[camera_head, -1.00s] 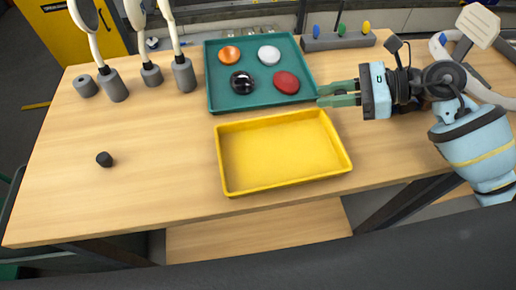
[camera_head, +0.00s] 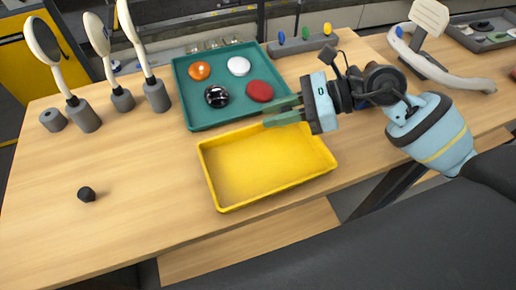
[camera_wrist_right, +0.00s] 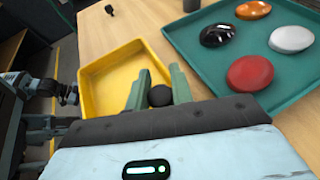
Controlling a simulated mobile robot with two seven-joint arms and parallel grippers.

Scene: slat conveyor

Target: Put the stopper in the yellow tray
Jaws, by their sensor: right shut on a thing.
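My right gripper (camera_head: 266,116) is above the gap between the green tray and the back edge of the yellow tray (camera_head: 222,207). In the right wrist view its green fingers (camera_wrist_right: 158,88) are shut on a dark round piece (camera_wrist_right: 159,96), which looks like the stopper. The head view does not show this piece clearly. The yellow tray is empty; it also shows in the wrist view (camera_wrist_right: 92,77) beyond the fingers. A small black piece (camera_head: 87,194) lies alone on the table at the left.
The green tray (camera_head: 200,123) holds an orange, a white, a black and a red round piece. Mirrors on grey bases (camera_head: 84,117) and a grey cylinder (camera_head: 53,120) stand at the back left. A grey rack (camera_head: 302,45) with coloured pegs is behind. The table's left front is mostly clear.

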